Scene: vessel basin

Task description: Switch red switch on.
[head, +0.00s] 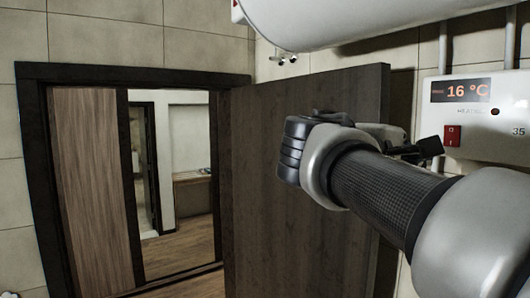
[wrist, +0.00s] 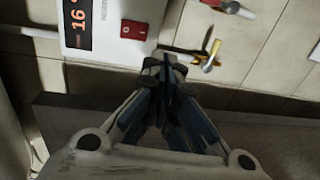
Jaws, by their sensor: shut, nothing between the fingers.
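The red switch (head: 452,135) is a small red rocker on the front of a white control box (head: 485,145) at the right of the head view. In the wrist view the red switch (wrist: 134,30) sits on the box, above and left of my fingertips. I cannot tell which side of the rocker is pressed. My gripper (head: 434,147) is shut and empty, its dark fingertips just left of and slightly below the switch in the head view. In the wrist view my gripper (wrist: 165,70) points toward the box's lower edge. The fingertips look apart from the switch.
A lit display (head: 461,90) reads 16 °C above the switch. A dark door (head: 300,190) stands open behind my arm. A white tank (head: 340,20) hangs above. A yellow-handled valve (wrist: 210,50) and a red-handled one (wrist: 229,6) lie right of the box in the wrist view.

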